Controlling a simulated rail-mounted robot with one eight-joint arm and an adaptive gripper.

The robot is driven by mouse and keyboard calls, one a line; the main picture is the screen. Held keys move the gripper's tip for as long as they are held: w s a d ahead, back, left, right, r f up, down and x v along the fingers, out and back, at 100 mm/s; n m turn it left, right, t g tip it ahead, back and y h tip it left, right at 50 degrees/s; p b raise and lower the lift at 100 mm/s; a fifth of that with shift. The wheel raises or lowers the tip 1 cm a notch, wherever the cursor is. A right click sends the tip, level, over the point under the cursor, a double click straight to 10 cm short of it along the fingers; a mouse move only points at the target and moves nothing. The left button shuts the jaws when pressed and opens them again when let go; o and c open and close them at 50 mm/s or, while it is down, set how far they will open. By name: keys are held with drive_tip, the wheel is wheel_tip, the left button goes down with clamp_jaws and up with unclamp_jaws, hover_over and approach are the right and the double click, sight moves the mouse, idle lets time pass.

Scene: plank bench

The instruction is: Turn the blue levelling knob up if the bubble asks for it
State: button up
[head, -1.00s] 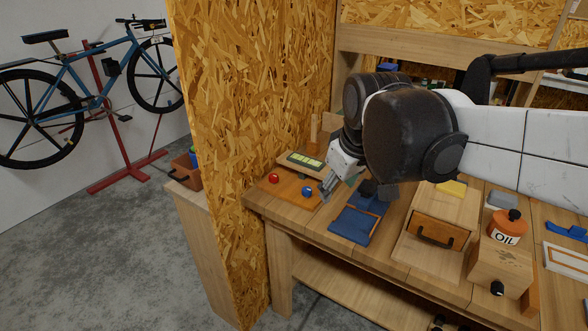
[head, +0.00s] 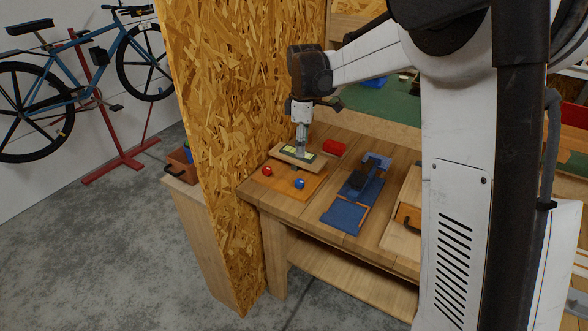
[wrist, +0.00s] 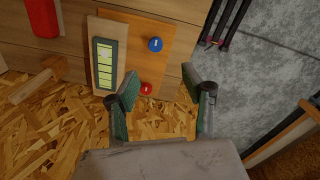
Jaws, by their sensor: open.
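The blue knob (head: 299,184) stands at the right front of an orange board, and also shows in the wrist view (wrist: 155,44). A red knob (head: 267,171) is to its left, also in the wrist view (wrist: 146,88). Behind them, a dark-framed level with pale yellow-green windows (wrist: 105,65) lies on a wooden block (head: 279,153). I cannot make out the bubble's position. My gripper (head: 301,151) points down, over or in front of the level in the head view. In the wrist view my gripper (wrist: 163,84) has its fingers apart, nothing between them.
A red block (head: 334,148) lies behind the board on the right. A blue mat or tray (head: 344,215) with a dark-and-blue item is further right. A chipboard partition (head: 215,120) rises close on the left. Bare bench planks lie between board and tray.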

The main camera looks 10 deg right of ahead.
sight(300, 181)
drive_tip(key=shift+n, duration=0.5)
drive_tip(key=f, duration=0.5)
drive_tip(key=w+f, duration=0.1)
drive_tip(key=f, duration=0.9)
drive_tip(key=shift+w+f+p, duration=0.2)
drive_tip(key=shift+w+p, duration=0.15)
drive_tip(key=shift+w, duration=0.05)
clamp_jaws()
